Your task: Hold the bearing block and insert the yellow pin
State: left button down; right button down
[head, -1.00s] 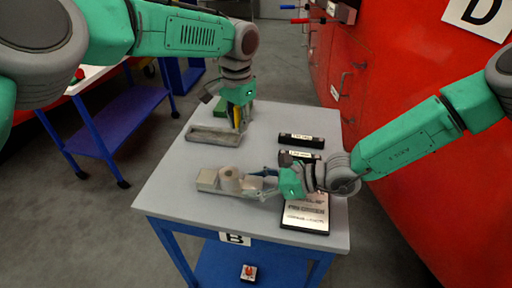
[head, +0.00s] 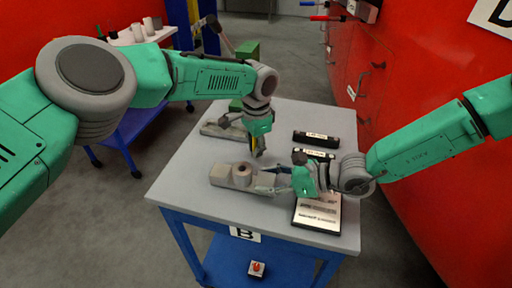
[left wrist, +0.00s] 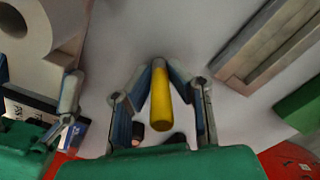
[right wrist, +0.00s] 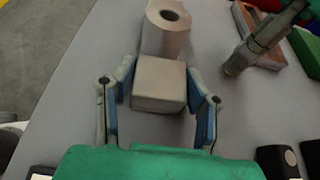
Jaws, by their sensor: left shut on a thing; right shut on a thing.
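The grey bearing block (head: 222,176) with a round upright boss (head: 242,172) lies on the table (head: 190,158). My right gripper (head: 270,186) is shut on its near end; in the right wrist view the fingers press both sides of the square end (right wrist: 158,84), and the boss with its dark hole (right wrist: 168,22) stands beyond. My left gripper (left wrist: 161,85) is shut on the yellow pin (left wrist: 161,98) and holds it above the table, behind and right of the boss. In the head view the pin (head: 254,143) is mostly covered by the fingers.
A grey tray (head: 212,129) and a green block (head: 236,105) lie at the far left of the table. Dark labelled bars (head: 316,139) and a lettered plate (head: 316,212) lie at the right. Red cabinets (head: 400,110) stand on the right.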

pick_arm(q)
jog(key=shift+f, duration=0.1)
jog(key=c, duration=1.5)
grip_release()
jog(key=shift+o, duration=0.3)
notch_tip(320, 180, up, 12)
jog(key=shift+s+d, duration=0.1)
jog(key=n, duration=0.4)
jog(key=r+n, duration=0.1)
jog(key=shift+w+n, duration=0.35)
jog(key=shift+n, duration=0.05)
jog(key=shift+s+f+n, duration=0.1)
jog(key=shift+f+n, duration=0.75)
jog(key=shift+f, duration=1.05)
jog(key=shift+f+n, duration=0.8)
jog(key=shift+f, duration=1.15)
jog(key=shift+s+f+n, duration=0.1)
jog(key=shift+f+n, duration=0.75)
jog(key=shift+f, duration=1.05)
